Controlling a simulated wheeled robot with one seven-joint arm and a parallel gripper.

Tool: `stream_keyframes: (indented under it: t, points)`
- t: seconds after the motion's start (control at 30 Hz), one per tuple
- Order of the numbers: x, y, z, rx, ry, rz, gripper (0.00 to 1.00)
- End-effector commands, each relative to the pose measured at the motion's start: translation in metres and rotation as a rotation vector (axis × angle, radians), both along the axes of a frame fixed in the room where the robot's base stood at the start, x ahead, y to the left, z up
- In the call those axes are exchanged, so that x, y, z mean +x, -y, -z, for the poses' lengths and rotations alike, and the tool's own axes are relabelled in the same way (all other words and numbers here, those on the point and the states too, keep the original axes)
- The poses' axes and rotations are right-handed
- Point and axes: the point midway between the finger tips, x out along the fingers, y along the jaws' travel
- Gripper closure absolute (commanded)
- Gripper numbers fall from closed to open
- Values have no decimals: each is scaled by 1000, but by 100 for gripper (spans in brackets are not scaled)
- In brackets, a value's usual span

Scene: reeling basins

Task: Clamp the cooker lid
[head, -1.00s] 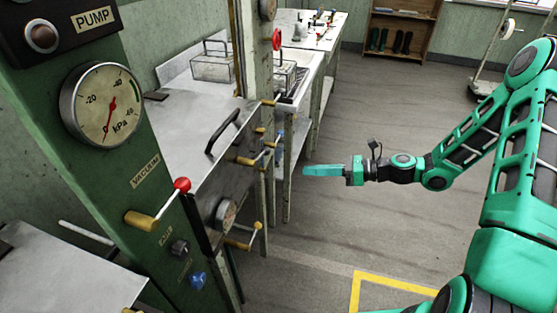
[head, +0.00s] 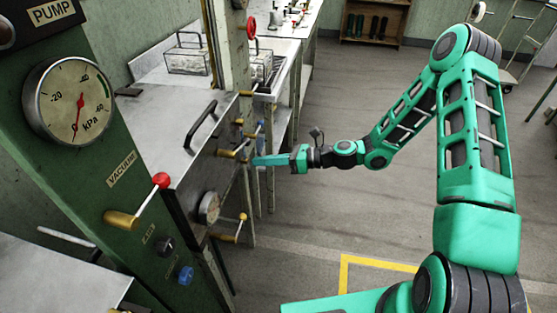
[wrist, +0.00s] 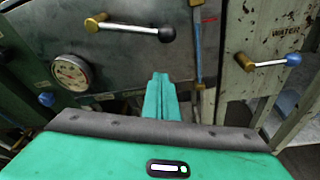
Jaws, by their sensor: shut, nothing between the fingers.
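The cooker is a metal box with a flat grey lid (head: 150,120) and a black bar handle (head: 200,122) on top. The lid looks lowered. A brass clamp (head: 230,154) with a lever sits on the front below the lid edge. In the wrist view a brass-pivoted lever (wrist: 130,28) with a black knob points right, near level. My gripper (head: 256,161) is shut and empty, just right of the cooker front, near that clamp. In the wrist view its teal fingers (wrist: 160,97) point at the front, below the lever. Contact cannot be told.
A round dial (head: 208,208) and a lower brass lever (head: 225,237) project from the front. A green pump panel (head: 105,150) with a red-knobbed lever (head: 140,200) stands at left. A blue-knobbed water lever (wrist: 270,62) is at right. Open floor (head: 320,215) lies to the right.

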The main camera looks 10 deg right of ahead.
Motion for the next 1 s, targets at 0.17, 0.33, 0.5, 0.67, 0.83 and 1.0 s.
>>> stream_keyframes:
  t: [0.17, 0.33, 0.5, 0.67, 0.83, 1.0]
  points:
    - [13, -6, -23, -2, 6, 0, 100]
    - [17, -10, -31, -2, 3, 1, 100]
    - [18, -10, -33, -2, 3, 1, 100]
    - [18, -10, -33, -2, 3, 1, 100]
    - [17, -12, -34, -3, 8, -2, 100]
    - [16, -25, -37, -15, 40, -18, 100]
